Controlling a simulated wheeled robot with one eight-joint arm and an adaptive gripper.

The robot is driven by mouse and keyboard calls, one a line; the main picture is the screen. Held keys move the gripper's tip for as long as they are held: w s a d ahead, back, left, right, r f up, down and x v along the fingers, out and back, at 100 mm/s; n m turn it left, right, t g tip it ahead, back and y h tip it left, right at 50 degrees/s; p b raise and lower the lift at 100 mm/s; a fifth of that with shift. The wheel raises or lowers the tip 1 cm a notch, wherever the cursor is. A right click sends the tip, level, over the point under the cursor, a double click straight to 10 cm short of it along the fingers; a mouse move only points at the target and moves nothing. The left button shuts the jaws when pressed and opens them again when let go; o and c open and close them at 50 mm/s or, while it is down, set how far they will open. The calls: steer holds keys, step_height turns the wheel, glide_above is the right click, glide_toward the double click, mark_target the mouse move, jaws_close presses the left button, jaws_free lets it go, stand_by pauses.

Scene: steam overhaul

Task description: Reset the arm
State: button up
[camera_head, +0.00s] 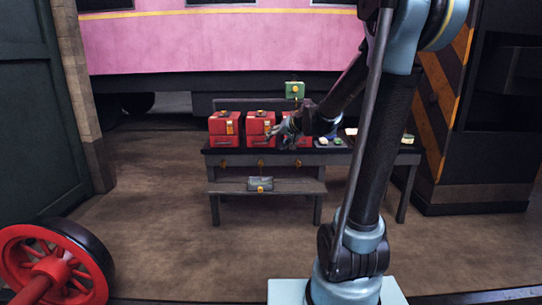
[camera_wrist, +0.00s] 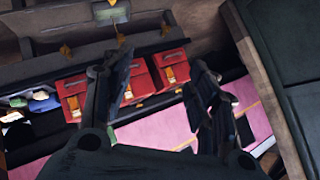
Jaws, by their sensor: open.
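My gripper (camera_head: 285,128) is at the end of my arm, in front of the bench in the head view. In the wrist view my gripper (camera_wrist: 160,95) shows its two dark fingers spread apart with nothing between them touching either one. Three red boxes with yellow labels stand in a row on the bench: the left box (camera_head: 224,128), the middle box (camera_head: 258,122) and the right box (camera_head: 303,142), which is partly hidden by my gripper. In the wrist view a red box (camera_wrist: 172,70) shows between the fingers, beyond them.
The wooden bench (camera_head: 235,151) has a lower shelf with a grey-green item (camera_head: 260,184). A green box (camera_head: 294,90) stands higher behind. A pink carriage (camera_head: 220,45) is at the back. A red wheel (camera_head: 45,265) is at front left. The floor (camera_head: 200,260) before the bench is clear.

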steer(key=s+d+f+g+h, duration=0.2)
steer(key=s+d+f, duration=0.3)
steer(key=s, duration=0.7)
steer(key=s+d+f+g+h, duration=0.2)
steer(key=s+d+f, duration=0.3)
steer(key=s, duration=0.7)
steer(key=s+d+f+n+g+h, duration=0.1)
steer(key=s+d+f, duration=0.4)
steer(key=s, duration=0.8)
steer(key=shift+d+g+h, duration=0.5)
steer(key=shift+d+g, duration=0.15)
steer(key=shift+g, duration=0.25)
steer(key=shift+w+f, duration=0.2)
steer(key=shift+w, duration=0.2)
